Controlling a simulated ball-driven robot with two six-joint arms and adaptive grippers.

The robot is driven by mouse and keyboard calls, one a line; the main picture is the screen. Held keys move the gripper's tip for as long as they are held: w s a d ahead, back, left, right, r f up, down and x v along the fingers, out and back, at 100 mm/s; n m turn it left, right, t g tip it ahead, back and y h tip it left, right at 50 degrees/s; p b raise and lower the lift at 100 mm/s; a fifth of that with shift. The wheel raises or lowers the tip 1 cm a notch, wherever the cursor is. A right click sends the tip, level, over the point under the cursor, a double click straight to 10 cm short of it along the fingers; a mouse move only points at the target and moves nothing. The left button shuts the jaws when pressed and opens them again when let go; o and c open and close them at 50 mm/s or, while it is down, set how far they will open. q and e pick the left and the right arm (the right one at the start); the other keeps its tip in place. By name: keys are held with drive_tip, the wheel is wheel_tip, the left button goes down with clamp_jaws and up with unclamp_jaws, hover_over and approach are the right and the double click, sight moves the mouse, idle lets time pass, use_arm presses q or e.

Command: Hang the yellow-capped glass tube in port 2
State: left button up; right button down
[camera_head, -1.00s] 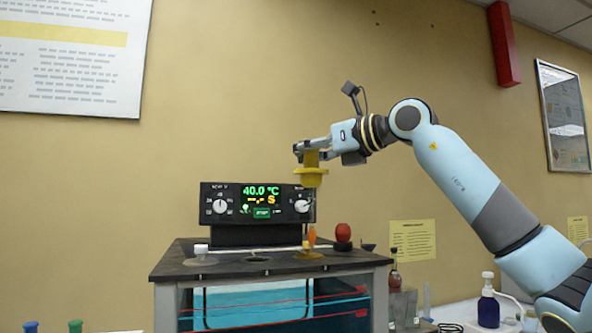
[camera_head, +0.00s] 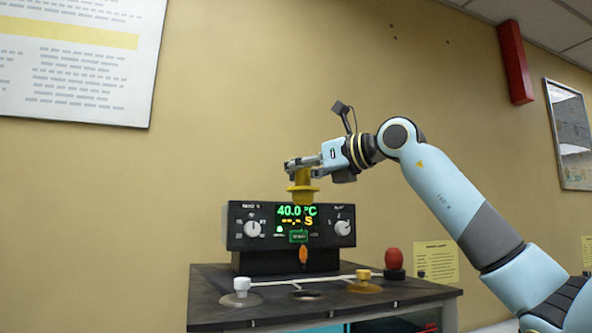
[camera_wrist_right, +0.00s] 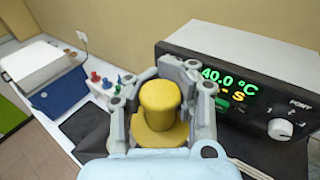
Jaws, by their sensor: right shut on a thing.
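My right gripper (camera_head: 300,168) is shut on the yellow cap (camera_head: 302,192) of the glass tube; the right wrist view also shows the cap (camera_wrist_right: 160,105) between the fingers. The glass below the cap is barely visible. An orange patch (camera_head: 303,255), apparently the tube's contents, shows under it in front of the controller. The tube looks upright, its visible lower part above the bath lid (camera_head: 215,310). The middle port (camera_head: 303,294) is an open dark hole, roughly below the tube. My left gripper is out of view.
The left port holds a white-capped piece (camera_head: 241,286), the right one an amber-capped piece (camera_head: 364,283). A black controller (camera_head: 265,240) reading 40.0 °C stands behind the ports. A red bulb (camera_head: 393,259) stands at the lid's right end.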

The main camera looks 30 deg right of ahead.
drive_tip(key=shift+s+d+f, duration=0.1)
drive_tip(key=shift+s, duration=0.2)
drive_tip(key=shift+s+d+f+b, duration=0.1)
drive_tip(key=shift+s+f+b, duration=0.1)
drive_tip(key=shift+f+b, duration=0.25)
drive_tip(key=shift+s+d+f+b, duration=0.1)
drive_tip(key=shift+s+f+b, duration=0.1)
drive_tip(key=shift+f+b, duration=0.25)
drive_tip(key=b, duration=0.3)
hover_over(311, 266)
drive_tip(key=w, duration=0.2)
drive_tip(key=f, duration=0.4)
drive_tip(key=shift+w+a+f, duration=0.1)
drive_tip(key=shift+w+a, duration=0.1)
drive_tip(key=shift+a, duration=0.15)
wheel_tip(311, 266, down, 2)
drive_tip(key=shift+w+f+b, duration=0.1)
drive_tip(key=shift+f+b, duration=0.15)
drive_tip(key=shift+b, duration=0.9)
drive_tip(key=shift+f+b, duration=0.65)
drive_tip(key=shift+f, duration=0.1)
use_arm(q)
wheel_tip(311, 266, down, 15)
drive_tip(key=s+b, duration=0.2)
drive_tip(key=b, duration=0.4)
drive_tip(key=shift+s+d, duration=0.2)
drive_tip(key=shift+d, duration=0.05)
use_arm(e)
wheel_tip(311, 266, down, 8)
drive_tip(key=shift+r, duration=0.2)
